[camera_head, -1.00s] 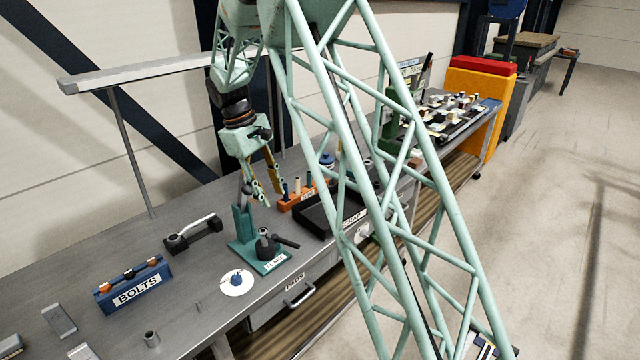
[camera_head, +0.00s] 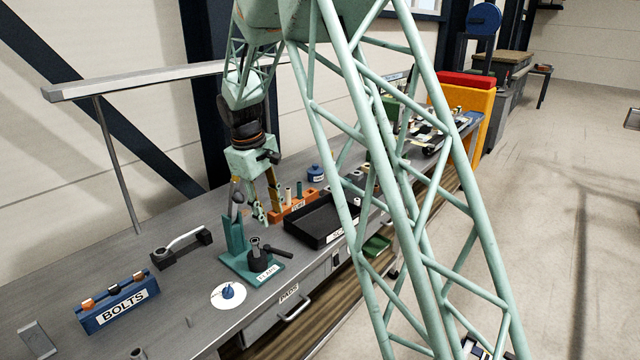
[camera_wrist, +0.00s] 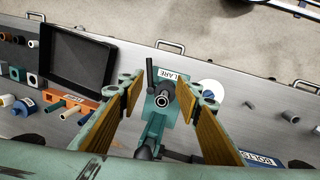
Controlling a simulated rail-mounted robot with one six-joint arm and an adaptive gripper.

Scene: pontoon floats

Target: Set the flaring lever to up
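The teal flaring fixture (camera_head: 234,240) stands near the bench's front edge, its label reading FLARE. It has an upright post and a black clamp piece (camera_head: 258,248) with a handle pointing right. My gripper (camera_head: 257,212) is above and behind the fixture; in the wrist view my gripper (camera_wrist: 168,92) is open and empty. Contact with the lever cannot be told.
A black scrap tray (camera_head: 313,222) and an orange rack (camera_head: 300,203) stand to the right. A black holder with a metal handle (camera_head: 182,245), a blue BOLTS rack (camera_head: 118,303) and a white disc (camera_head: 228,296) are to the left. Bare bench lies between them.

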